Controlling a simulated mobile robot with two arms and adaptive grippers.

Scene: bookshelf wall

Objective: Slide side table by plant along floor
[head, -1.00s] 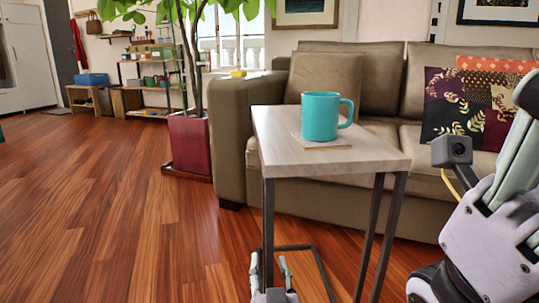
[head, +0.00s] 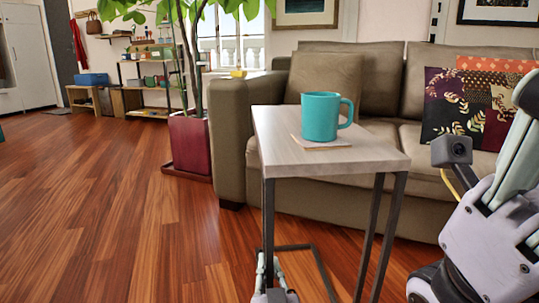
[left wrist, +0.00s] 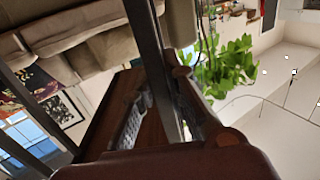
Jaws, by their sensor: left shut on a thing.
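The side table (head: 375,165) has a pale wooden top and thin dark metal legs, and stands upright in front of the sofa. A teal mug (head: 320,117) stands on a small coaster (head: 310,144) on its top. My left gripper (head: 269,262) is low at the table's front left leg (head: 268,220), shut on it. In the left wrist view, the gripper's fingers (left wrist: 165,110) lie on both sides of the dark leg (left wrist: 150,55). The plant (head: 190,60) stands in a dark red pot (head: 190,143) behind and left of the table. My right gripper's fingers are out of view.
The beige sofa (head: 230,125) is close behind the table, its armrest between table and plant. The wooden floor (head: 100,210) is clear to the left and front. A low shelf (head: 150,85) stands far back. My right arm (head: 490,225) fills the right edge.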

